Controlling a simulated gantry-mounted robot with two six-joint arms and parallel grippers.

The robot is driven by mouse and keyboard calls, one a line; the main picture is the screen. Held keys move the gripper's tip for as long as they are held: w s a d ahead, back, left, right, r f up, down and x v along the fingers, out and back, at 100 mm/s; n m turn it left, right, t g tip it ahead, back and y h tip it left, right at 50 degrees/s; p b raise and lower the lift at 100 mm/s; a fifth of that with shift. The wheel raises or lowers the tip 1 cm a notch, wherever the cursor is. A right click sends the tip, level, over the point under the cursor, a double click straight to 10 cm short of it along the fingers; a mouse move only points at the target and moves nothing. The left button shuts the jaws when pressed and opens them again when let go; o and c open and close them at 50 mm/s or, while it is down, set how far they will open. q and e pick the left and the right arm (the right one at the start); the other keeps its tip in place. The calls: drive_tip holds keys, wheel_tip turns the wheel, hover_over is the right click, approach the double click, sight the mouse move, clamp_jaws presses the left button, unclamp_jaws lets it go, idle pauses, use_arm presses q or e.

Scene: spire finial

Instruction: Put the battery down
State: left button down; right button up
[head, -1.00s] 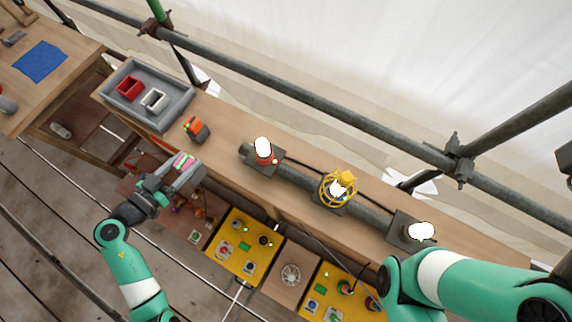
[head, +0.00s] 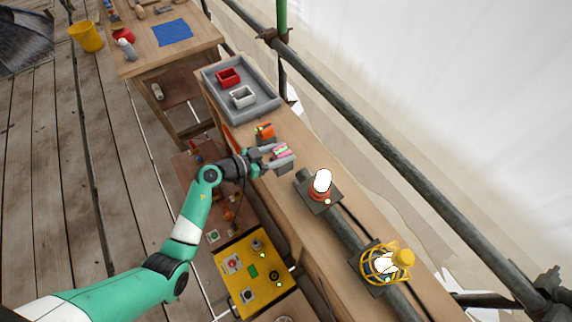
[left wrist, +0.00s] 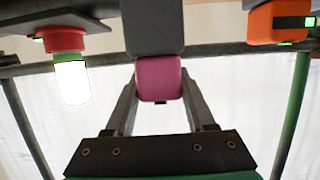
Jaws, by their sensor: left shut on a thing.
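My left gripper (head: 283,156) is shut on the battery, a small block with a pink face (head: 282,150), above the wooden bench top. In the left wrist view the pink battery (left wrist: 159,79) sits between the two fingers. A dark grey block shows beside it; I cannot tell what that is. The gap between battery and bench is hard to judge. An orange device (head: 265,131) with a green light stands on the bench just beyond the gripper, and it also shows in the left wrist view (left wrist: 276,23). My right gripper is out of view.
A grey tray (head: 267,104) with a red bin (head: 228,77) and a white bin (head: 243,97) stands at the bench's far end. A red-based lamp (head: 321,186) and a yellow caged lamp (head: 385,264) stand nearer. A scaffold pipe (head: 340,103) runs along the right side.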

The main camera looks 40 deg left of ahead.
use_arm(q)
drive_tip(key=shift+w+f, duration=0.35)
drive_tip(key=shift+w, duration=0.05)
drive_tip(key=shift+f, duration=0.15)
drive_tip(key=f+b, duration=0.4)
drive_tip(key=shift+w+d, duration=0.1)
drive_tip(key=shift+w, duration=0.3)
drive_tip(key=shift+r, duration=0.2)
drive_tip(key=shift+c, duration=1.2)
unclamp_jaws()
drive_tip(key=shift+f, duration=0.15)
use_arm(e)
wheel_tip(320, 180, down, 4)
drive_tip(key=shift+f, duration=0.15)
